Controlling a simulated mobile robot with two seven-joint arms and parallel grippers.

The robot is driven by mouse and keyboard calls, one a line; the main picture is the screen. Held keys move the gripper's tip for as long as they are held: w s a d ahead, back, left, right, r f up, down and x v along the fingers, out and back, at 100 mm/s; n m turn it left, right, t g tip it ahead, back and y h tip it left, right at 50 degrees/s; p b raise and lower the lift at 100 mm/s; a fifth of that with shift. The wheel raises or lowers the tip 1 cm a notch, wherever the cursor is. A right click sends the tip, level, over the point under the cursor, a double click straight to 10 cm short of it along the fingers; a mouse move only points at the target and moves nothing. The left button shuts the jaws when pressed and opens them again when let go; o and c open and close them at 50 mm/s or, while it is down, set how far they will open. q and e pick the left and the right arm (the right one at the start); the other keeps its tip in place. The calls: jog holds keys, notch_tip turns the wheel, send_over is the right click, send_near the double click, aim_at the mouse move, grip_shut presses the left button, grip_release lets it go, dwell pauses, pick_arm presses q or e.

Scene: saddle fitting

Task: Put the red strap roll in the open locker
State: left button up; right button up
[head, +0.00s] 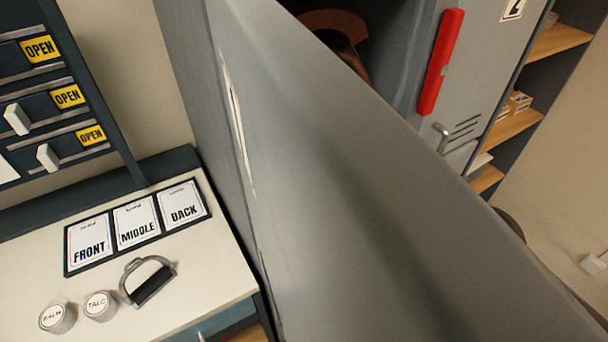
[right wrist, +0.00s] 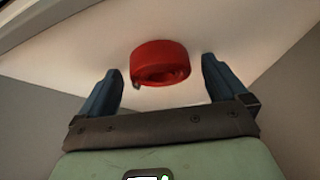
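The red strap roll (right wrist: 160,58) shows in the right wrist view, on a pale surface. My right gripper (right wrist: 163,82) is open, with one finger on each side of the roll and gaps between. The roll is just ahead of the fingertips. In the head view an open locker (head: 377,25) shows partly behind a large grey door (head: 350,190) that swings across the middle. Something brown and curved (head: 338,28) is inside it; most of the inside is hidden. Neither gripper nor the roll shows in the head view.
A shut locker door marked 2 (head: 485,60) carries a red bar (head: 440,62). Wooden shelves (head: 515,128) stand at the right. On the left, a white counter (head: 205,285) holds FRONT, MIDDLE and BACK cards, a stirrup (head: 150,282) and BALM (head: 57,319) and TALC (head: 100,307) tins.

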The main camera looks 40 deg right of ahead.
jog(key=shift+r, duration=0.1)
jog(key=shift+r, duration=0.25)
jog(key=v, duration=1.1)
jog(key=shift+s+r, duration=0.2)
jog(key=shift+r, duration=0.1)
